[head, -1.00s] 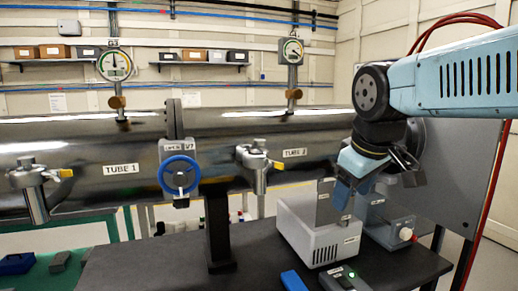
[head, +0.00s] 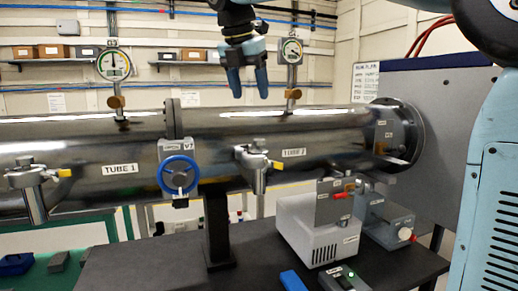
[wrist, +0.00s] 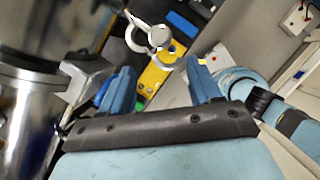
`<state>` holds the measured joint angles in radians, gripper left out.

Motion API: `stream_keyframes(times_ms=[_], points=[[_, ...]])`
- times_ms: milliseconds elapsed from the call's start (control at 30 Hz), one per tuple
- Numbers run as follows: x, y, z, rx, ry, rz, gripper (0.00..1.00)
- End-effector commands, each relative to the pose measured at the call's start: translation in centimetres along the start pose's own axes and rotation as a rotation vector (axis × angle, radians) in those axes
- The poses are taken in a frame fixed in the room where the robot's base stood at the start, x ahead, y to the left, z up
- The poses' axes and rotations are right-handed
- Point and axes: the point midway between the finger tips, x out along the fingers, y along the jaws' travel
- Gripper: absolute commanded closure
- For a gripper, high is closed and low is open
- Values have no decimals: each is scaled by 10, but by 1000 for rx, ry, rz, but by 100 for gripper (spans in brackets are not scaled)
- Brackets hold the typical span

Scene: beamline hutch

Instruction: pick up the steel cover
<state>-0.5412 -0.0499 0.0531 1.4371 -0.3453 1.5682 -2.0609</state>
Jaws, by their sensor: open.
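My gripper (head: 248,84) hangs fingers-down above the right part of the steel tube, between the two gauges. Its two blue fingers are apart with nothing held between them; both also show in the wrist view (wrist: 160,80). A grey metal plate (head: 330,208) with small labels stands upright at the white instrument box, with a red part at its upper right. It may be the steel cover, but its label is too small to read. My gripper is well up and to the left of it, not touching it.
The long steel tube (head: 232,150) crosses the view, with a blue handwheel valve (head: 179,175) and clamps. The white box (head: 306,232) and a grey device (head: 385,220) stand on the dark table (head: 170,260). A blue item (head: 293,281) lies in front.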

Motion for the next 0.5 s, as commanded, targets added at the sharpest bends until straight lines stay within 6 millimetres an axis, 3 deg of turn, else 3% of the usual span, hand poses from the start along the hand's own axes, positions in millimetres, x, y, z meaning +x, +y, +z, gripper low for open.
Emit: stream_keyframes(times_ms=[500], points=[[74, 1, 0, -12, 1, -3, 37]])
